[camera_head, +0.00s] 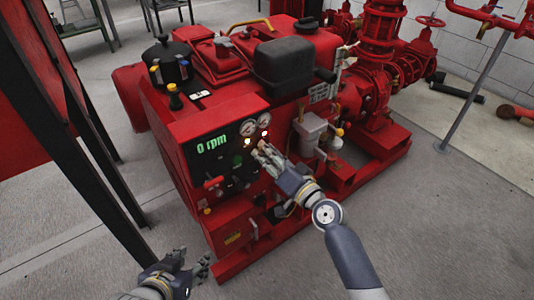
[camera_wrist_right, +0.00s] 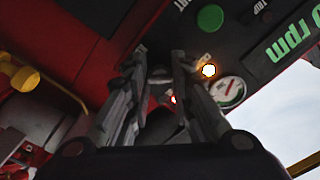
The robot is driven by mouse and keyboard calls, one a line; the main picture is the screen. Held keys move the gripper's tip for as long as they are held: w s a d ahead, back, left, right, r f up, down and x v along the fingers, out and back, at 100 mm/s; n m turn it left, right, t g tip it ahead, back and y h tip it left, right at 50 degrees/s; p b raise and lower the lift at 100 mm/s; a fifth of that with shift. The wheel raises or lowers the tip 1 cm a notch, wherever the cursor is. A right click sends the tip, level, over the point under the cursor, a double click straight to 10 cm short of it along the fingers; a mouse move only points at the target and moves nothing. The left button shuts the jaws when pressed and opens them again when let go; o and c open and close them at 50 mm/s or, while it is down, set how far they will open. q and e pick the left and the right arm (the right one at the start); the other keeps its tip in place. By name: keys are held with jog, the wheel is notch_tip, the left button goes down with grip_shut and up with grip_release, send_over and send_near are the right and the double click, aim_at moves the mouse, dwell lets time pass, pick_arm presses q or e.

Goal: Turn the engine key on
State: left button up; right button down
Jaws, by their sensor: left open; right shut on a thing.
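The engine's dark control panel (camera_head: 200,160) is on the front of the red pump engine (camera_head: 185,125), with a green display (camera_head: 211,144) reading 0 rpm. My right gripper (camera_head: 262,151) is at the panel's right side, just below the lit lamps. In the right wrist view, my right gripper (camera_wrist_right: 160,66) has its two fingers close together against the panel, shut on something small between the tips. The engine key itself is hidden by the fingers, so its angle cannot be told. My left gripper (camera_head: 190,268) is open and empty, low over the floor, away from the engine.
Round gauges (camera_head: 248,127) and a lit orange lamp (camera_wrist_right: 208,70) sit beside the right fingers. A green button (camera_wrist_right: 210,17) is on the panel. A black post (camera_head: 75,130) stands at the left. The floor in front is clear.

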dwell(0.3)
jog(key=c, duration=1.4)
grip_release()
jog(key=v, duration=1.2)
